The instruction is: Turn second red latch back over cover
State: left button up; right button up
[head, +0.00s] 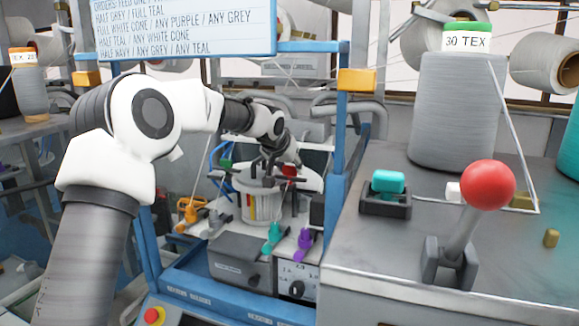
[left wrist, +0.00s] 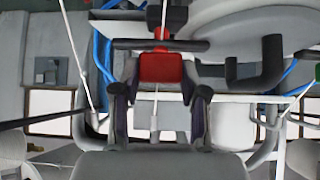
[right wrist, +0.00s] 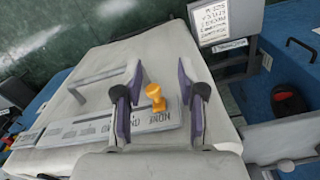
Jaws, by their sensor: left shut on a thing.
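My left gripper (head: 283,160) reaches in over the knitting machine in the middle of the head view. It is shut on a red latch (head: 289,170), beside a pale round drum (head: 262,202). In the left wrist view the red latch (left wrist: 161,68) sits between the fingertips of the left gripper (left wrist: 160,90), with a dark bar across it. Which part is the cover I cannot tell. My right gripper (right wrist: 158,105) shows only in the right wrist view. It is open, with a small orange knob (right wrist: 154,94) between its fingers, apparently untouched.
Orange (head: 189,211), teal (head: 272,236) and purple (head: 304,243) levers stand around the machine. A blue post (head: 340,150) rises right of it. A red-balled lever (head: 487,186) and a grey yarn cone (head: 455,110) stand on the right-hand bench.

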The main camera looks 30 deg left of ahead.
pick_arm(q)
jog(key=shift+f, duration=0.1)
jog(key=o, duration=0.9)
jog(key=shift+c, duration=0.2)
jog(key=shift+o, duration=1.4)
jog(key=shift+w+f, duration=0.1)
jog(key=shift+w, duration=0.05)
jog(key=v, duration=0.7)
